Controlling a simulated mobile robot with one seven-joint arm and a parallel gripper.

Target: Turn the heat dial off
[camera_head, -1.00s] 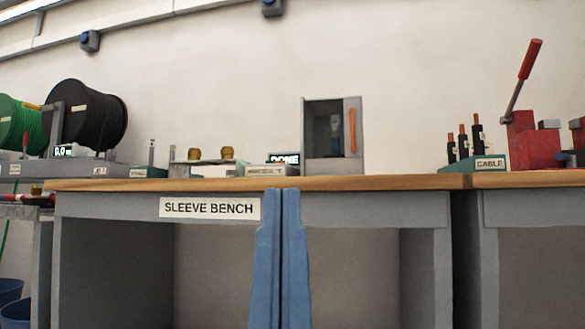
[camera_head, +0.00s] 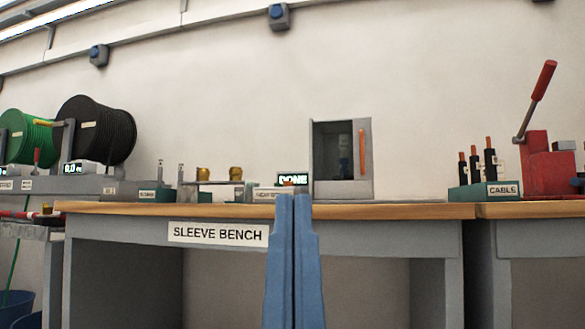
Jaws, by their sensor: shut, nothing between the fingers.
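My gripper (camera_head: 293,200) is the pair of blue fingers at the lower middle, shut and empty, its tips overlapping the front edge of the sleeve bench (camera_head: 380,236) in the picture. Beyond the tips on the bench stands a grey cabinet (camera_head: 364,187) with a dark window and an orange upright handle. A small display (camera_head: 292,179) reading DONE stands to its left, above a low labelled unit (camera_head: 268,195). I cannot make out a heat dial; it may be hidden or too small to tell.
Cable reels (camera_head: 95,130) stand at the left. A green cable rack (camera_head: 485,192) and a red lever press (camera_head: 545,165) stand at the right. Two brass-coloured pieces (camera_head: 236,173) sit left of the display. The bench top between the cabinet and the rack looks clear.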

